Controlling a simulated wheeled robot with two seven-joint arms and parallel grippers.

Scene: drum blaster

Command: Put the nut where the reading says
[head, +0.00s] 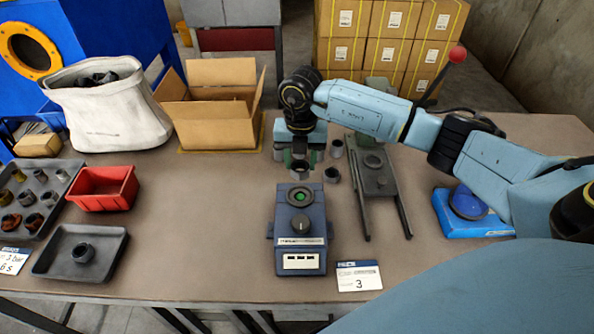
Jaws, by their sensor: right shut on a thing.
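My right gripper (299,158) points down above the table, just behind the blue gauge box. It is shut on a small dark part, probably the nut (299,172), which the fingers mostly hide. The blue gauge box (300,256) has a round green-lit spot (299,196), a dark knob (300,222) and a white display panel whose reading is too small to make out. The red bin (104,188) looks empty. My left gripper is out of view.
A larger tray (62,208) with several nuts is at far left. A white sack (108,112) and an open cardboard box (215,124) stand behind. Loose nuts (331,174) and a grey lever fixture (376,182) are right of the gripper. A blue stand (456,223) sits farther right.

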